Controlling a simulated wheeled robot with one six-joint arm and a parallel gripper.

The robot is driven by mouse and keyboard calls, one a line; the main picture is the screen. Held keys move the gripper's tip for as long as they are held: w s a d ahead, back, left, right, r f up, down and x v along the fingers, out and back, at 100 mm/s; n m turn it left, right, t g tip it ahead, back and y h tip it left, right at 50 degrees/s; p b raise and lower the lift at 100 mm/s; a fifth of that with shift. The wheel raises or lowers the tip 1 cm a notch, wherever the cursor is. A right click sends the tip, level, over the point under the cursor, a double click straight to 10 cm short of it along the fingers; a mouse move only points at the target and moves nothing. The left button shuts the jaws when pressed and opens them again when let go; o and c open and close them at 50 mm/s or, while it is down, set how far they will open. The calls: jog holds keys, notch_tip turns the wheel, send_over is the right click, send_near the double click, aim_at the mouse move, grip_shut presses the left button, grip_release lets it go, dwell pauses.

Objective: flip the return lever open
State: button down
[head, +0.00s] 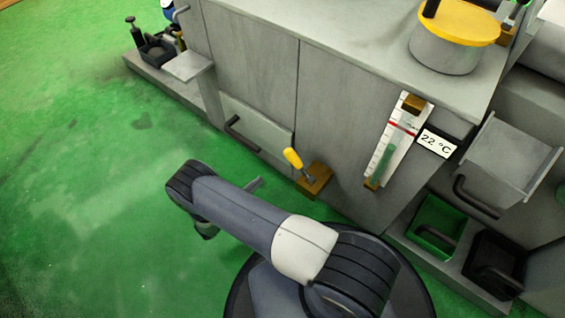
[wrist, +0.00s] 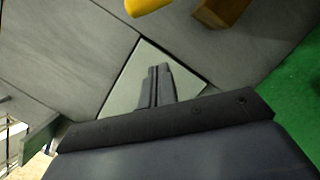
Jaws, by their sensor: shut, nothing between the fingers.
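The lever has a yellow handle (head: 293,158) and stands on a brown block (head: 315,180) low on the front of the grey machine. The handle leans up and to the left in the head view. In the wrist view, only part of the yellow handle (wrist: 147,5) shows at the top edge, with the brown block (wrist: 220,10) to its right. My gripper (wrist: 158,72) is shut and empty, its fingers side by side. It is apart from the lever, which lies beyond the fingertips in the picture. My arm hides most of the gripper in the head view.
A pale panel (head: 258,132) with a dark handle (head: 234,128) is left of the lever. A gauge (head: 398,142) and a "22 °C" label (head: 437,143) are to its right. Green and black bins (head: 440,222) stand lower right. Green floor (head: 90,200) is open at left.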

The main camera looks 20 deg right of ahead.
aim_at(300, 166)
jog(key=w+d+r+b, duration=0.2)
jog(key=d+r, duration=0.3)
jog(key=d, duration=0.5)
jog(key=shift+d, duration=0.1)
dwell(0.4)
jog(key=shift+r+m+p, duration=0.25)
jog(key=shift+m+p, duration=0.05)
jog(key=shift+m, duration=0.1)
